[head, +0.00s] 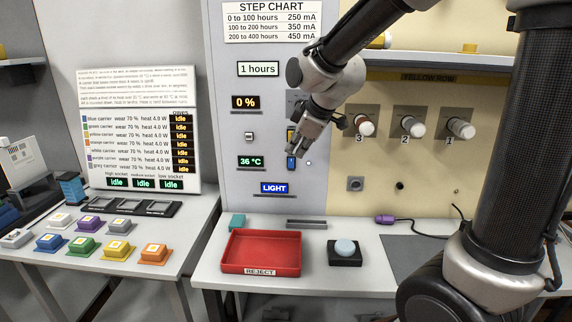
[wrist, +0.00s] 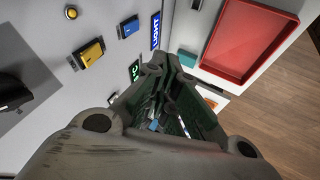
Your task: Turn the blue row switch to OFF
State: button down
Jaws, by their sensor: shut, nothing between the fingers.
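The blue switch (head: 291,163) is on the grey upright panel, above and right of the blue LIGHT label (head: 274,188). It also shows in the wrist view (wrist: 128,28), upper left of the fingers. Which way it is set is too small to tell. A yellow switch (wrist: 88,54) sits beside it in the wrist view; in the head view it is partly behind my gripper. My gripper (head: 294,151) is shut and empty, in front of the panel by the two switches. In the wrist view its fingertips (wrist: 164,62) are together, apart from the blue switch.
A red reject tray (head: 262,252) and a pale round button on a black base (head: 345,250) are on the table below. Several knobs (head: 411,127) stick out of the yellow panel at right. Colored carriers (head: 85,247) are on the left table.

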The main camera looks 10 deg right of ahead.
aim_at(286, 164)
jog(key=x, duration=0.3)
jog(key=w+x, duration=0.1)
jog(key=x, duration=0.3)
jog(key=d+x, duration=0.1)
jog(key=x, duration=0.3)
jog(key=shift+w+r, duration=0.25)
jog(key=shift+w, duration=0.1)
jog(key=shift+w+d+f, duration=0.1)
jog(key=shift+w+d, duration=0.1)
jog(key=shift+w, duration=0.6)
